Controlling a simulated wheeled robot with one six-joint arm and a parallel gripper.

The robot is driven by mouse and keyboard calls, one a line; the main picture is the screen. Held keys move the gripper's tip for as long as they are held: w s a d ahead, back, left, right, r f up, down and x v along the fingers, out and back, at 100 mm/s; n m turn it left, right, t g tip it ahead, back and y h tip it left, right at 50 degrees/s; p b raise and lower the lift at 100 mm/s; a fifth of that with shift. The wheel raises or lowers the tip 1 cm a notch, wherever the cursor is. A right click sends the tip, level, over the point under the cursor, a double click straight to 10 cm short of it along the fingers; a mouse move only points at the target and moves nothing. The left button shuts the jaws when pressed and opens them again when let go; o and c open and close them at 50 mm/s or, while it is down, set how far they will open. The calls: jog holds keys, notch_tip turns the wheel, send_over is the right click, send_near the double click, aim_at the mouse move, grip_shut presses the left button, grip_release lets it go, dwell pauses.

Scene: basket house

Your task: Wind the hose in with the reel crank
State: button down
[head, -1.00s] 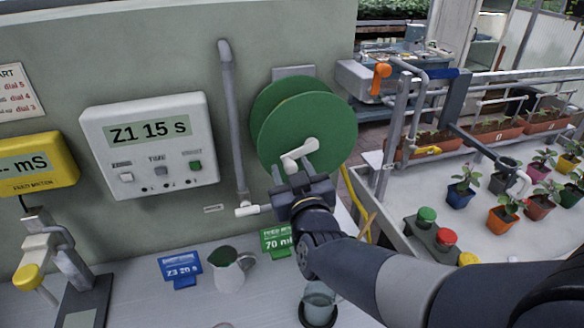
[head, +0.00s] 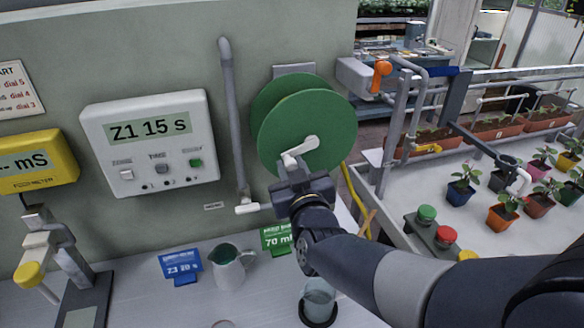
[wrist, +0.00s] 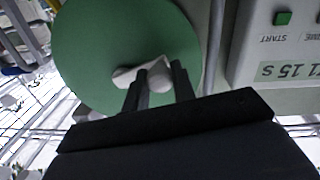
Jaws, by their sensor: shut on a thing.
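The green hose reel (head: 325,115) is mounted on the grey-green wall, and its round face also fills the upper left of the wrist view (wrist: 90,45). A white crank (head: 302,148) sits at the middle of the reel face. My gripper (head: 291,165) is at the crank's handle end, low and left of the hub. In the wrist view, its two dark fingers stand on either side of the white crank handle (wrist: 158,76), shut on it. The yellow hose (head: 352,200) hangs below the reel at its right; my arm hides part of the area beneath.
A white controller box (head: 150,145) and a grey pipe with a white lever (head: 247,209) are left of the reel. Potted plants and buttons (head: 446,235) are at the right.

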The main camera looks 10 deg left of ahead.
jog(key=shift+r+m, duration=0.15)
jog(key=shift+m, duration=0.15)
